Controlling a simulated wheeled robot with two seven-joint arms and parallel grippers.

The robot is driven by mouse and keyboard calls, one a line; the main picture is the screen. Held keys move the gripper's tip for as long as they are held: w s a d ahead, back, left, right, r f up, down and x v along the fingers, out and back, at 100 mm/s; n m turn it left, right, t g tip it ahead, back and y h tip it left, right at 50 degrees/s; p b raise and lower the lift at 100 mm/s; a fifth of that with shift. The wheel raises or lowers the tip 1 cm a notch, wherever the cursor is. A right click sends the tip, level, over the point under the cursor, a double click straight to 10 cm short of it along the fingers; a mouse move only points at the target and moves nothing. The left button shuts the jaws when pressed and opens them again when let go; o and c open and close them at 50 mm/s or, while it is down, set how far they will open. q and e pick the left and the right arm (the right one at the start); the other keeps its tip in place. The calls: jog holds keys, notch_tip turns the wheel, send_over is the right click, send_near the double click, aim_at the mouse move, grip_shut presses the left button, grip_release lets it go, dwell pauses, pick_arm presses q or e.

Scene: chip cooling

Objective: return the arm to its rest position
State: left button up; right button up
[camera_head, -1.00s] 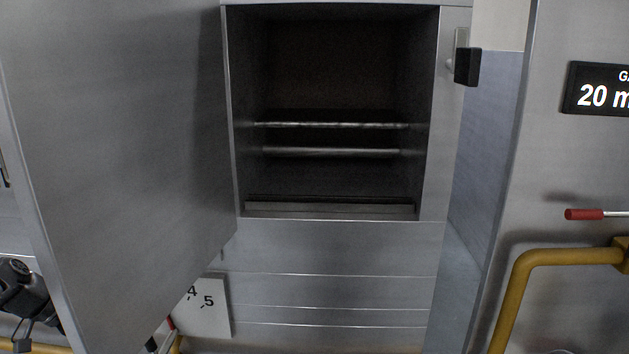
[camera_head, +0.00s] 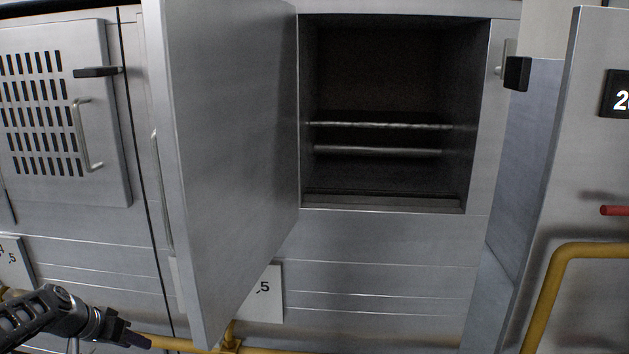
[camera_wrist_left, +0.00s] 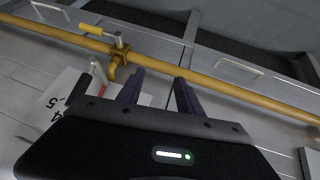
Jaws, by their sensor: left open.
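My left gripper (camera_head: 136,338) shows at the lower left of the head view, in front of the cabinet's lower panels and left of the open door's bottom. In the left wrist view its two dark fingers (camera_wrist_left: 160,92) stand apart with nothing between them. It is open and empty. Beyond the fingers is a yellow pipe (camera_wrist_left: 210,78), apart from them as far as I can tell. My right gripper is in neither view.
The cabinet door (camera_head: 235,150) swings outward, close to my left arm. The open chamber (camera_head: 390,85) holds two bars and is otherwise empty. A vented door (camera_head: 60,110) is at left. Another yellow pipe (camera_head: 555,290) bends at right. White number plates (camera_head: 265,300) hang low.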

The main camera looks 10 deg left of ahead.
pick_arm(q)
jog(key=s+d+f+n+g+p, duration=0.1)
jog(key=s+d+f+n+p, duration=0.15)
jog(key=d+f, duration=0.7)
jog(key=s+d+f+n+p, duration=0.1)
jog(key=s+d+f+n, duration=0.15)
jog(key=d+f, duration=0.65)
jog(key=s+d+f+m+g+h+p, duration=0.1)
jog(key=s+d+m+g+h+p, duration=0.1)
jog(key=s+d, duration=2.2)
jog(key=m+g+p, duration=0.1)
jog(key=g+p, duration=0.1)
jog(key=p, duration=0.1)
jog(key=shift+s+d+f+g+p, duration=0.2)
jog(key=shift+f+g+p, duration=0.1)
jog(key=shift+f, duration=0.1)
